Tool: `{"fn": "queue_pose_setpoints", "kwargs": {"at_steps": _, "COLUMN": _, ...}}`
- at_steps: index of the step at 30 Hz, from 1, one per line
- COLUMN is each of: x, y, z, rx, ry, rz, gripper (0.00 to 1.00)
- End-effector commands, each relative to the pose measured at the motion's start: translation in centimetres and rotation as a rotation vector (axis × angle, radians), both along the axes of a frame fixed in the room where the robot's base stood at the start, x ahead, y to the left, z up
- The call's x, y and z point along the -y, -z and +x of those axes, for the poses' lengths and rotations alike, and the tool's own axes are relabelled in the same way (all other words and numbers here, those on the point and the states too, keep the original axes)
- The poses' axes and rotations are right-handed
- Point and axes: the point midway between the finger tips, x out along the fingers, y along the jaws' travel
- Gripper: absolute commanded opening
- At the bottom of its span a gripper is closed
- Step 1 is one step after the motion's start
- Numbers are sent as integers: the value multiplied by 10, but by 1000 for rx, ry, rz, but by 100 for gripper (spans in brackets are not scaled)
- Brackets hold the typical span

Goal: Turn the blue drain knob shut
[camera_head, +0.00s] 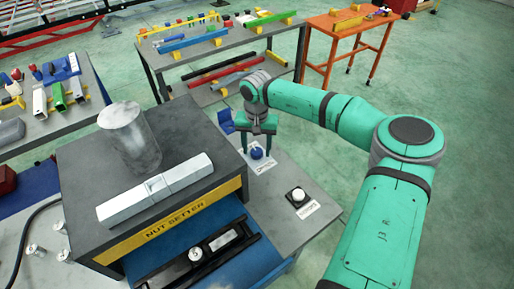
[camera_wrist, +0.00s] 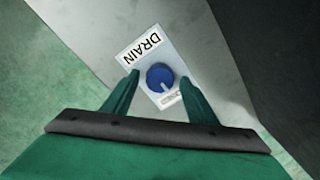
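The blue drain knob (camera_head: 257,153) sits on a white label plate on the grey bench, to the right of the dark nut setter box. In the wrist view the round blue knob (camera_wrist: 160,77) has a pale pointer mark near its lower edge, and the plate (camera_wrist: 147,52) reads "DRAIN". My gripper (camera_head: 258,150) is above the knob, pointing down. In the wrist view my gripper's fingers (camera_wrist: 160,92) are apart, one on each side of the knob, with gaps between. I cannot tell how far the fingertips are above the plate.
The nut setter box (camera_head: 170,215) stands close on the left, with a metal cylinder (camera_head: 128,135) and a pale bar on top. A black-and-white button (camera_head: 298,196) is nearer on the bench. A blue part (camera_head: 226,120) stands just left of my gripper.

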Motion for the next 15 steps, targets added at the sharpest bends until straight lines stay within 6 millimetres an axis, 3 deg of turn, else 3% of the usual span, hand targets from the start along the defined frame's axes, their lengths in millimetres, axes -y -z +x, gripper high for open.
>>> {"fn": "queue_pose_setpoints", "kwargs": {"at_steps": 8, "x": -1, "y": -6, "z": -1, "rx": -1, "ry": -1, "rz": -1, "gripper": 52}}
{"fn": "queue_pose_setpoints", "kwargs": {"at_steps": 15, "x": -1, "y": -45, "z": 0, "rx": 1, "ry": -2, "rz": -2, "gripper": 52}}
